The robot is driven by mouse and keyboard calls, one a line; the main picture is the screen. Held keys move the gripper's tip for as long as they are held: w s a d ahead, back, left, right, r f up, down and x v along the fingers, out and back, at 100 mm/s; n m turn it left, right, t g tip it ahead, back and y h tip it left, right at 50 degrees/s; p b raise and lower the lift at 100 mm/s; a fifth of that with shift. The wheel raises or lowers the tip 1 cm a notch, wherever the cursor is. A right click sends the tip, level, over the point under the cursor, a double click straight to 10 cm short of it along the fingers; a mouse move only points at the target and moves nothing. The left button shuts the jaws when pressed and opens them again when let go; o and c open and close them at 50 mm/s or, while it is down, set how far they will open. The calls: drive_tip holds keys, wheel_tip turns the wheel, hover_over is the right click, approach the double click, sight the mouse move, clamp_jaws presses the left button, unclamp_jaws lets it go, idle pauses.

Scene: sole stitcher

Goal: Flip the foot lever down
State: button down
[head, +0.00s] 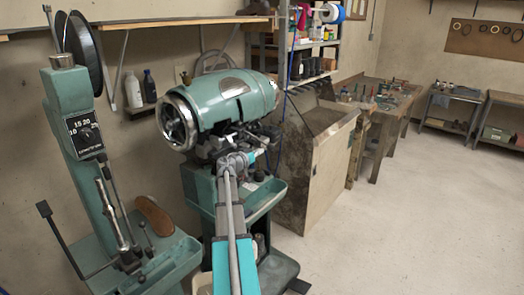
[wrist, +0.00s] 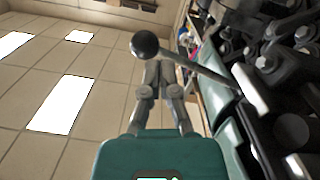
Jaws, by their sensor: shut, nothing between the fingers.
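The teal stitching machine (head: 222,98) stands in the middle of the head view, with a large round drum above dark mechanism. In the wrist view a lever (wrist: 200,66) with a black ball knob (wrist: 145,45) sticks out from the machine; I take it to be the foot lever. My gripper (head: 247,152) is at the machine's front, below the drum. In the wrist view my gripper (wrist: 158,70) is shut and empty, its fingertips right by the lever's rod and knob. I cannot tell whether they touch. The lever is not clear in the head view.
A second teal machine (head: 80,150) with a dial and a black-handled lever stands at left, with a brown sole (head: 154,215) beside it. A teal tray (head: 265,196) juts below my gripper. A wooden bin (head: 315,150) stands right of the machine. The floor (head: 410,230) at right is clear.

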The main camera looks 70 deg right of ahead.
drive_tip(key=v, duration=0.7)
drive_tip(key=shift+a+r, duration=0.2)
drive_tip(key=shift+a, duration=0.1)
idle(0.3)
drive_tip(key=w+a+f+n+t+y, duration=0.2)
drive_tip(key=w+a+f+n+y, duration=0.3)
drive_tip(key=a, duration=0.6)
drive_tip(key=w+a+f+t, duration=0.1)
drive_tip(key=w+a+f, duration=0.35)
drive_tip(key=a, duration=0.75)
drive_tip(key=w+a+f+n+t+y, duration=0.25)
drive_tip(key=w+a, duration=0.45)
drive_tip(key=a, duration=0.4)
drive_tip(key=s+a+f+n+y, duration=0.1)
drive_tip(key=a+f+n+y, duration=0.1)
drive_tip(key=a, duration=1)
drive_tip(key=s+a+f+n+y, duration=0.1)
drive_tip(key=a+n+y, duration=0.3)
drive_tip(key=a, duration=0.8)
drive_tip(key=s+a+f+n+y, duration=0.1)
drive_tip(key=a+f+n+y, duration=0.1)
drive_tip(key=a, duration=1)
drive_tip(key=shift+f+n+g+y, duration=0.4)
drive_tip(key=shift+n+y, duration=0.25)
drive_tip(key=shift+n, duration=0.6)
drive_tip(key=shift+w+a, duration=0.1)
